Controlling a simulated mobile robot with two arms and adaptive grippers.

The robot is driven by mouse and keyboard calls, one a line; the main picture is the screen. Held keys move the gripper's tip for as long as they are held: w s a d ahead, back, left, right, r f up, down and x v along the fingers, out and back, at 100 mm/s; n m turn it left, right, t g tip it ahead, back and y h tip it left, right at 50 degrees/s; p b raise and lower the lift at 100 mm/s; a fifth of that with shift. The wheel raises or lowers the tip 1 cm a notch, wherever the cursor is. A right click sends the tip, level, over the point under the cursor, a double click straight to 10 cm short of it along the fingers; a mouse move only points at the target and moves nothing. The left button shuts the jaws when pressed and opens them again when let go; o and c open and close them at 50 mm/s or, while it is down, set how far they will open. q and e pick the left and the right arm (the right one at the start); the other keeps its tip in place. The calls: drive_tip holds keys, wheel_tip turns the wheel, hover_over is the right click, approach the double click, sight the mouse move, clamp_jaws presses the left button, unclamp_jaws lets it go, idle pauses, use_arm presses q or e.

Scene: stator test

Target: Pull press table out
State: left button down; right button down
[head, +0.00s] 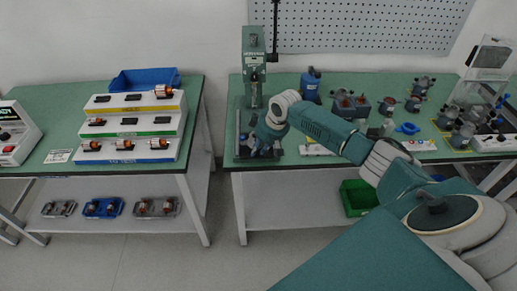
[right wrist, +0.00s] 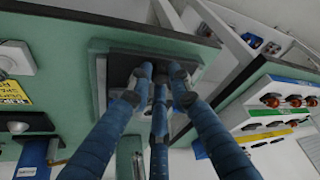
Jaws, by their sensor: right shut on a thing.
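The green press (head: 254,65) stands upright at the left end of the right bench. Its dark press table (head: 243,137) lies at the foot of the press, over the bench top. My right gripper (head: 259,152) is at the front of the press table, near the bench's front edge. In the right wrist view, the blue fingers of my right gripper (right wrist: 160,78) are closed together at the dark press table (right wrist: 122,68). The exact part held is hidden between the fingers. My left gripper is out of view.
A stepped rack (head: 130,128) with orange rotors sits on the left bench. A green bin (head: 358,197) is under the right bench. A floor gap separates the benches.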

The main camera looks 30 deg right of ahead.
drive_tip(key=shift+a+f, duration=0.1)
drive_tip(key=shift+a, duration=0.2)
drive_tip(key=c, duration=1.9)
unclamp_jaws()
drive_tip(key=shift+s, duration=0.1)
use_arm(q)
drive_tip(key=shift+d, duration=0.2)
use_arm(e)
drive_tip(key=v, duration=1.2)
